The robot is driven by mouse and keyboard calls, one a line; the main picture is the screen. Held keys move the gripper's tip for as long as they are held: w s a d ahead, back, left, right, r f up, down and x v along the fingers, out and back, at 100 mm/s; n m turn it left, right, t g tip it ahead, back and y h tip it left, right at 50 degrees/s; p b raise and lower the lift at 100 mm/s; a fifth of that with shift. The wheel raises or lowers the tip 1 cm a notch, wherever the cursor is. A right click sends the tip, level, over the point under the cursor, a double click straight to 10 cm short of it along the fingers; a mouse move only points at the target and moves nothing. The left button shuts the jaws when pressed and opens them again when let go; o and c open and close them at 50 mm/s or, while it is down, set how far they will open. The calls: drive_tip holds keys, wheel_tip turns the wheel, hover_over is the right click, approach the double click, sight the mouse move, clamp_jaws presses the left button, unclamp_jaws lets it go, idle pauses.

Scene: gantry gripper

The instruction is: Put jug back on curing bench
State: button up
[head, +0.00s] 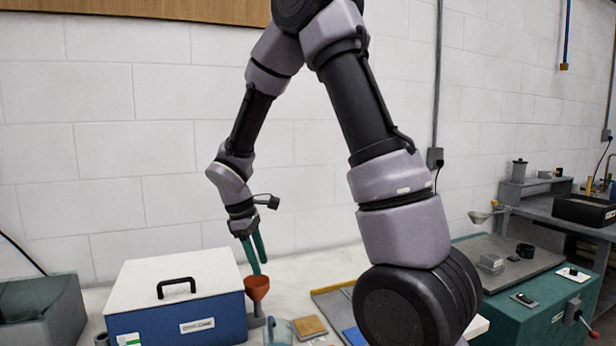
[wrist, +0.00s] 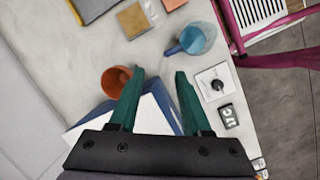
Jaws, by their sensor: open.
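A translucent blue jug (wrist: 197,38) stands on the pale worktop (wrist: 150,58) in the wrist view, ahead of and a little right of my fingertips. In the head view the jug (head: 279,333) is cut off by the bottom edge. My gripper (head: 257,258) hangs above the worktop with its two green fingers pointing down. In the wrist view my gripper (wrist: 160,73) has its fingers apart with nothing between them. It is clear of the jug. I cannot tell which surface is the curing bench.
An orange funnel (head: 257,287) stands close to my fingers, beside a blue box with a white lid (head: 180,270). A tan block (wrist: 132,20) and a white plate with a black knob (wrist: 213,83) lie near the jug. A magenta frame (wrist: 233,28) borders the worktop's edge.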

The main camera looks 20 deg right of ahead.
drive_tip(key=s+d+r+m+t+y, duration=0.2)
drive_tip(key=s+r+m, duration=0.5)
drive_tip(key=r, duration=0.5)
drive_tip(key=s+d+r+m+t+y, duration=0.3)
drive_tip(key=s+d+r+m+t, duration=0.2)
drive_tip(key=s+r+m, duration=0.3)
wheel_tip(320, 180, up, 5)
drive_tip(key=shift+d+f+t, duration=0.2)
drive_tip(key=shift+d+t, duration=0.1)
drive_tip(key=shift+d, duration=0.1)
